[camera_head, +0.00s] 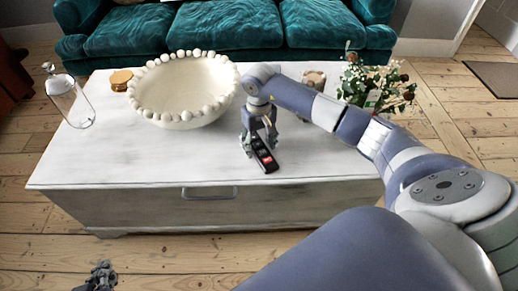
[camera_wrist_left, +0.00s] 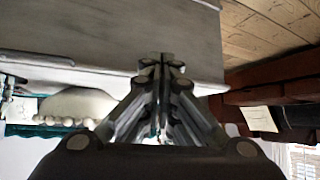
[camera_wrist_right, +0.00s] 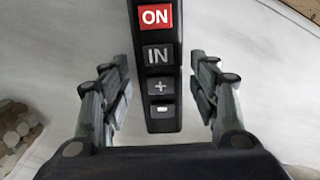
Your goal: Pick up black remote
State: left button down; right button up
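The black remote (camera_head: 264,156) lies on the white wooden chest (camera_head: 110,160), near its front edge. It has a red ON button and several grey buttons. My right gripper (camera_head: 260,137) is over the remote's far part, pointing down. In the right wrist view the remote (camera_wrist_right: 157,70) lies between the two open fingers of my right gripper (camera_wrist_right: 161,97), with a gap on each side. My left gripper (camera_head: 100,278) is low at the bottom left, over the floor, away from the remote. In the left wrist view its fingers (camera_wrist_left: 161,62) are close together with nothing seen between them.
On the chest stand a white beaded bowl (camera_head: 205,75), a glass bottle (camera_head: 72,103), brown coasters (camera_head: 121,80), a flower arrangement (camera_head: 375,85) and a small brownish object (camera_head: 314,78) partly behind my arm. A teal sofa (camera_head: 225,25) is behind. The chest's front left top is clear.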

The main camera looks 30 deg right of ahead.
jog(key=c, duration=0.6)
jog(key=shift+r, duration=0.1)
jog(key=shift+c, duration=0.2)
